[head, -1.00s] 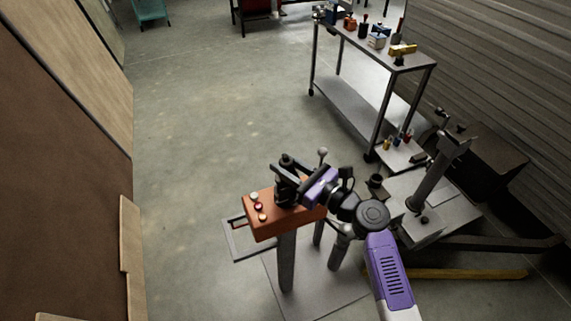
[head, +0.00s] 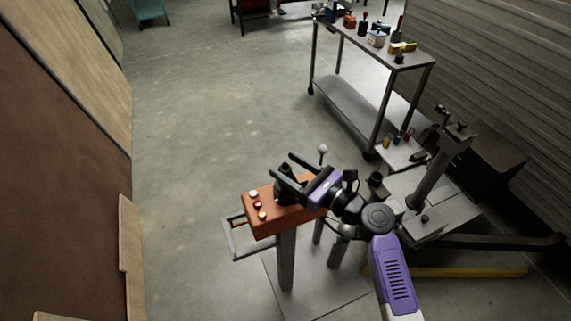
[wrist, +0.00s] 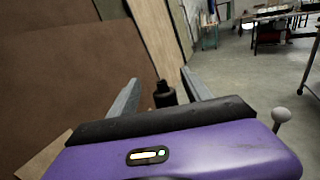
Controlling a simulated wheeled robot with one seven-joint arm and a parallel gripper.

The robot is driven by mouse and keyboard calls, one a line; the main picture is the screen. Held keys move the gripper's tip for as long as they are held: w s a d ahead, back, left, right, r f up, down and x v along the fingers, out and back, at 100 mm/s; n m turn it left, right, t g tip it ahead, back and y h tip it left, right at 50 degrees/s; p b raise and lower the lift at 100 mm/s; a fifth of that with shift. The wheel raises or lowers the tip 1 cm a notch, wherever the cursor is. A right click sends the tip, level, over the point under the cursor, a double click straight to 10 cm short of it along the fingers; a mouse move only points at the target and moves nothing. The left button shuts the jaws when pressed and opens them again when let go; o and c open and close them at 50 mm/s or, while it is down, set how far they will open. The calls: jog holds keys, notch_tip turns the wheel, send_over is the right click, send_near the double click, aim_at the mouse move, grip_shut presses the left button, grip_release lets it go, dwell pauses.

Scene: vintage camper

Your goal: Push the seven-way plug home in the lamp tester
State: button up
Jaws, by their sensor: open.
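The lamp tester is an orange box (head: 268,221) on a grey post, with several small coloured lamps or buttons on its top left. A black plug (head: 285,168) stands upright at the tester's top, partly hidden by my gripper. My gripper (head: 281,165) is open above the tester, with its fingers pointing up and left on either side of the plug. In the wrist view the plug (wrist: 164,97) shows between the two spread fingers (wrist: 160,77), with gaps on both sides. Its lower end is hidden behind my gripper body, so I cannot tell how deep it sits.
A pale ball-topped lever (head: 322,149) rises behind the tester and also shows right of my gripper in the wrist view (wrist: 281,114). A grey cart (head: 345,97) with tools stands at the back right. Brown panels (head: 60,150) line the left. The floor between is clear.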

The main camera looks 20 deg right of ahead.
aim_at(306, 182)
jog(key=v, duration=0.5)
jog(key=shift+s+d+f+b, duration=0.15)
jog(key=shift+s+b, duration=0.05)
jog(key=shift+b, duration=0.2)
jog(key=shift+s+d, duration=0.3)
jog(key=shift+s, duration=0.2)
